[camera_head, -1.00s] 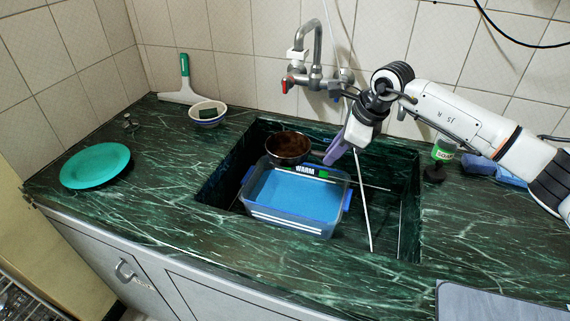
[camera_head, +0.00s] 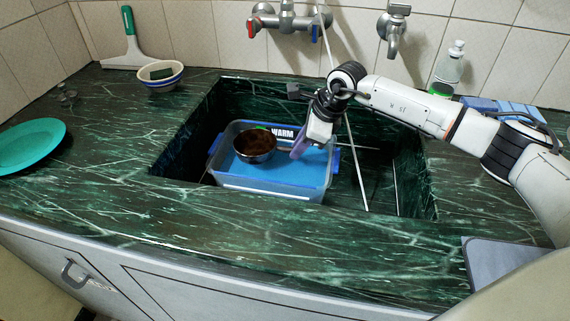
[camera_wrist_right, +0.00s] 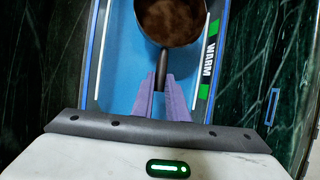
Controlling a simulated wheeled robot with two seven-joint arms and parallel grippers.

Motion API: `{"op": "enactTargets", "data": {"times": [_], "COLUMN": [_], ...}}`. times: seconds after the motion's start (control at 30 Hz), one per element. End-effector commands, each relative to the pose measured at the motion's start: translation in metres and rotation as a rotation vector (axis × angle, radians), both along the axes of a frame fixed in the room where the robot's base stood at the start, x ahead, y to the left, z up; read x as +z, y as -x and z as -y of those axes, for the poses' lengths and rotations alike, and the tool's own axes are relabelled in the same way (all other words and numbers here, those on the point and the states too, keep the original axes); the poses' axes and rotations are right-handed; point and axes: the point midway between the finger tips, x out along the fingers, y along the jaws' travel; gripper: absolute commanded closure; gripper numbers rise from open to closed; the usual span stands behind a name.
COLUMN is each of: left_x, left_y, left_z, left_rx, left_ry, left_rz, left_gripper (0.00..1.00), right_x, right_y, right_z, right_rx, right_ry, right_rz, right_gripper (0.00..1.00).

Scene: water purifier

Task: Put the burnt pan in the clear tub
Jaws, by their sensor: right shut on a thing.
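The burnt pan (camera_head: 254,147) is a small dark pan with a brown, scorched inside. My right gripper (camera_head: 299,148) is shut on its handle; in the right wrist view the purple fingers (camera_wrist_right: 163,92) pinch the handle below the pan bowl (camera_wrist_right: 172,20). The clear tub (camera_head: 270,190) has blue contents, a WARM label and blue side clips, and sits in the sink. The pan is over the tub's opening, within its outline; I cannot tell whether it touches the contents. The tub's wall also shows in the right wrist view (camera_wrist_right: 97,60). My left gripper is not in view.
The dark green marble sink (camera_head: 400,185) surrounds the tub, with free room at its right. A thin pale rod (camera_head: 355,160) stands beside my gripper. A teal plate (camera_head: 30,145), a bowl with a sponge (camera_head: 163,80) and a squeegee (camera_head: 130,40) are left. Taps (camera_head: 290,20) are behind.

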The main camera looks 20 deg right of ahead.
Motion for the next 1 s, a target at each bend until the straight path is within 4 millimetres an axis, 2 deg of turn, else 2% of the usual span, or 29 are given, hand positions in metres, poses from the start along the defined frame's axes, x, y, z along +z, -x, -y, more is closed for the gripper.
{"op": "enactTargets", "data": {"times": [0.13,0.37,0.53,0.63,0.87,0.9,0.97,1.0], "left_x": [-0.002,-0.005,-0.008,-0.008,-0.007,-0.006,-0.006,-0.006], "left_y": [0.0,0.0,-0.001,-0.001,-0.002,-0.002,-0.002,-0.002], "left_z": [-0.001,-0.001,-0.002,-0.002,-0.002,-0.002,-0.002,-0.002], "left_rx": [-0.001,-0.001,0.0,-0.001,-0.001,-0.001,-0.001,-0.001], "left_ry": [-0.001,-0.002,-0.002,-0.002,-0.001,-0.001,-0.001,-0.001], "left_rz": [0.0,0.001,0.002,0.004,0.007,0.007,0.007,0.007], "left_gripper": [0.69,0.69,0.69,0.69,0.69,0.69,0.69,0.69], "right_x": [-0.027,-0.051,-0.08,-0.087,-0.086,-0.088,-0.088,-0.088], "right_y": [0.001,0.0,0.001,0.0,-0.001,0.001,0.001,0.0], "right_z": [0.0,-0.001,0.0,-0.001,-0.001,0.0,0.0,0.0], "right_rx": [0.0,0.0,0.0,0.0,0.001,0.001,0.001,0.001], "right_ry": [0.001,0.0,-0.001,-0.002,-0.001,0.001,0.001,0.001], "right_rz": [-0.003,-0.001,-0.003,0.001,0.004,-0.001,-0.001,-0.001], "right_gripper": [1.0,1.0,1.0,1.0,1.0,0.8,0.7,0.68]}}
